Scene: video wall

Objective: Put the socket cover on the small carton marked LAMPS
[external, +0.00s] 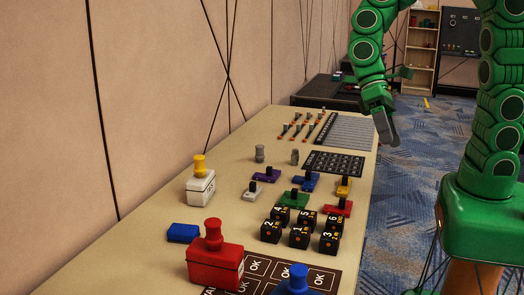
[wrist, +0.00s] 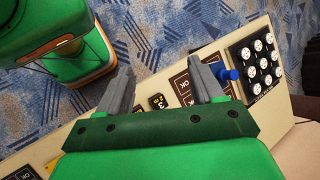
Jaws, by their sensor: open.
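My gripper (external: 386,127) hangs off the right side of the long table, near its far end. In the wrist view my gripper (wrist: 161,66) is open, with nothing between its fingers. I cannot tell for sure which thing is the socket cover; small plates with black knobs stand mid-table, among them a white one (external: 257,190), a purple one (external: 265,174) and a green one (external: 291,200). No LAMPS marking is readable. A white box with a yellow knob (external: 200,189) and a red box with a red knob (external: 215,268) stand at the near left.
Several numbered black cubes (external: 299,236) sit mid-table near a dark mat marked OK (external: 260,266). A blue knobbed piece (external: 293,281) is at the near edge; a flat blue block (external: 183,232) lies left. A dark tray with white round pieces (wrist: 262,60) shows in the wrist view.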

